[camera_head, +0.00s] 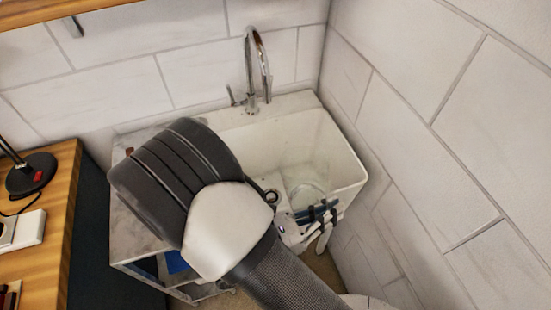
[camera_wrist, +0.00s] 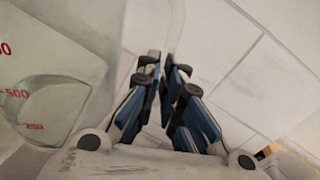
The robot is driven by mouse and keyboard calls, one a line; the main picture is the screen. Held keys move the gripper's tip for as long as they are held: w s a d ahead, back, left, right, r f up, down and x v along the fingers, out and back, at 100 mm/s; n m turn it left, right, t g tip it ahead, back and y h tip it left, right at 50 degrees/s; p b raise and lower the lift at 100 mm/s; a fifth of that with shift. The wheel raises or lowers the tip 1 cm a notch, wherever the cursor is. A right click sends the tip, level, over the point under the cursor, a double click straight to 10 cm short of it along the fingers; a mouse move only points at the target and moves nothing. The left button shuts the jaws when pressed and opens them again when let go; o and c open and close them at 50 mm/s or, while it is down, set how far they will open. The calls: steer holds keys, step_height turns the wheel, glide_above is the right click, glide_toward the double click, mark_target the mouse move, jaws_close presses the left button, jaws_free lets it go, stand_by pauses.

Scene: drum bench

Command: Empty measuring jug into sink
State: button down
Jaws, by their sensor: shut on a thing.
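The clear measuring jug (camera_head: 305,188) shows faintly over the right part of the white sink (camera_head: 351,177). Its wall with red marks fills the left of the wrist view (camera_wrist: 45,95). My gripper (camera_head: 322,211) is at the sink's front right edge, beside the jug. In the wrist view its blue-and-black fingers (camera_wrist: 168,88) are close together, shut on the jug; the exact hold at the fingertips is hard to see. How far the jug is tilted and whether liquid is in it cannot be told.
A chrome tap (camera_head: 258,70) rises behind the sink. A tiled wall (camera_head: 440,150) stands close on the right. A wooden bench (camera_head: 62,200) with a black lamp base (camera_head: 30,174) is on the left. My arm hides part of the counter and sink.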

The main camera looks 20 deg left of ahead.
mark_target(318, 188)
steer(key=shift+w+a+r+n+p, duration=0.3)
steer(key=shift+w+a+r+n, duration=0.1)
steer(key=shift+r+n, duration=0.25)
steer(key=w+a+r+n+p, duration=0.1)
steer(key=n, duration=0.1)
steer(key=w+a+r+n+p, duration=0.1)
steer(key=n+p, duration=0.1)
steer(key=shift+r, duration=0.3)
steer(key=shift+w+a+f+n, duration=0.3)
steer(key=shift+w+a+n, duration=0.15)
steer(key=shift+n, duration=0.5)
steer(key=shift+w+a+r+n+p, duration=0.55)
steer(key=shift+r+n, duration=0.1)
steer(key=shift+n, duration=0.35)
steer(key=shift+w+a+r+n+p, duration=0.1)
steer(key=shift+w+a+n+p, duration=0.25)
steer(key=shift+p, duration=0.25)
steer(key=shift+w+a+r+n+p, duration=0.1)
steer(key=shift+w+n+p, duration=0.1)
steer(key=shift+n+p, duration=0.15)
steer(key=shift+w+a+f+n, duration=0.3)
steer(key=shift+w+a+n, duration=0.15)
steer(key=shift+w+a, duration=0.2)
steer(key=shift+w+a+f+n, duration=0.25)
steer(key=shift+w+a+n, duration=0.2)
steer(key=shift+w+a, duration=0.2)
steer(key=shift+w+a+r+n+p, duration=0.2)
steer(key=shift+n+p, duration=0.1)
steer(key=shift+p, duration=0.1)
